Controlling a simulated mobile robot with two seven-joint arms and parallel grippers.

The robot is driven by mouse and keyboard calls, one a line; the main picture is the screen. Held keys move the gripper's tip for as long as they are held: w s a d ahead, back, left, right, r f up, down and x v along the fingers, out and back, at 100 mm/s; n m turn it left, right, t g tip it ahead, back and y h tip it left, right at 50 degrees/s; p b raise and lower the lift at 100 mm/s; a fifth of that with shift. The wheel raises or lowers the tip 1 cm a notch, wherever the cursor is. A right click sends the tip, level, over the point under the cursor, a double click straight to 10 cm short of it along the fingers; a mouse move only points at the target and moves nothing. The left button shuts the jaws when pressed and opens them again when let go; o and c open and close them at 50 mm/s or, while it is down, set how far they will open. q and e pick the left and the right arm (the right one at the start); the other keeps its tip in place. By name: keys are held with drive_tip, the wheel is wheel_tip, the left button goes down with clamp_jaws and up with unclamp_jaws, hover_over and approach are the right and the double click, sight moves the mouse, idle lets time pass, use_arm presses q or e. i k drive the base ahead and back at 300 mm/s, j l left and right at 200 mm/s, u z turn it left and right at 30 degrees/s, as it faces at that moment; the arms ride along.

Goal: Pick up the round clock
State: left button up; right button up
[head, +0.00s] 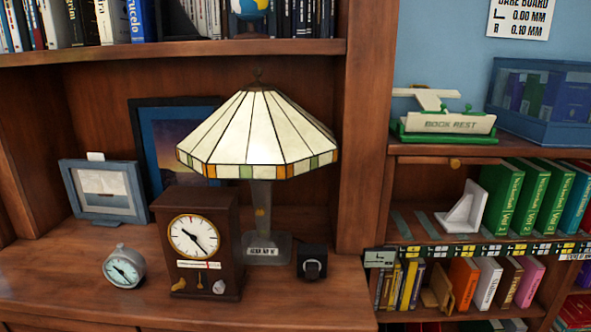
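A small round clock (124,267) with a grey case and pale blue face stands on the wooden shelf at the lower left, tilted slightly back. A dark wooden box-shaped clock (197,243) with a round white dial stands just to its right, with a narrow gap between them. Neither of my grippers is in view.
A framed picture (103,190) stands behind the round clock, and a taller dark frame (178,140) leans on the back panel. A stained-glass lamp (258,135) and a small black box (312,262) stand to the right. The shelf front (60,275) left of the round clock is clear.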

sight(134, 267)
drive_tip(key=i+j+u, duration=0.25)
drive_tip(key=u, duration=0.2)
drive_tip(key=i+j+u, duration=0.35)
drive_tip(key=u, duration=0.15)
